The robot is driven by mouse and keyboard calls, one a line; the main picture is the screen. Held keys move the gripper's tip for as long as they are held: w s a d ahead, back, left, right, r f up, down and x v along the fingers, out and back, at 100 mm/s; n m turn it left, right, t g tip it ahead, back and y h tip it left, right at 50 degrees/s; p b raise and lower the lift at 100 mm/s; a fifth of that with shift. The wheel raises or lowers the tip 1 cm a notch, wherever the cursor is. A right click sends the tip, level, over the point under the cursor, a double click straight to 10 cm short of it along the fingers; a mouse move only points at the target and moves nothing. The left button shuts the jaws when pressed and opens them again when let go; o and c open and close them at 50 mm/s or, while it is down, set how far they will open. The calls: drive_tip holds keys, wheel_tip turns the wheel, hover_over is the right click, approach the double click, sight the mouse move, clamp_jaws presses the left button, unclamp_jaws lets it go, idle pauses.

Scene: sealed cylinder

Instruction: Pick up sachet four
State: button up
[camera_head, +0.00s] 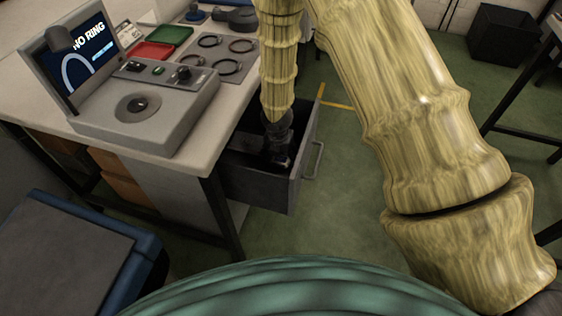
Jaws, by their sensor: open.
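My gripper (279,160) is dark and hangs from my yellow, bone-like arm. It points down into an open dark drawer (255,190) under the right end of the workbench. The gripper is open, but its fingertips are small and dark against the drawer, so the gap between them is hard to make out. I cannot make out sachet four or any other sachet. Much of the drawer's inside is hidden by its walls, the gripper and shadow.
A blue-edged grey surface (60,250) stands front left. Green floor is clear right of the drawer.

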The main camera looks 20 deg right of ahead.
drive_tip(key=c, duration=0.9)
drive_tip(key=shift+c, duration=0.2)
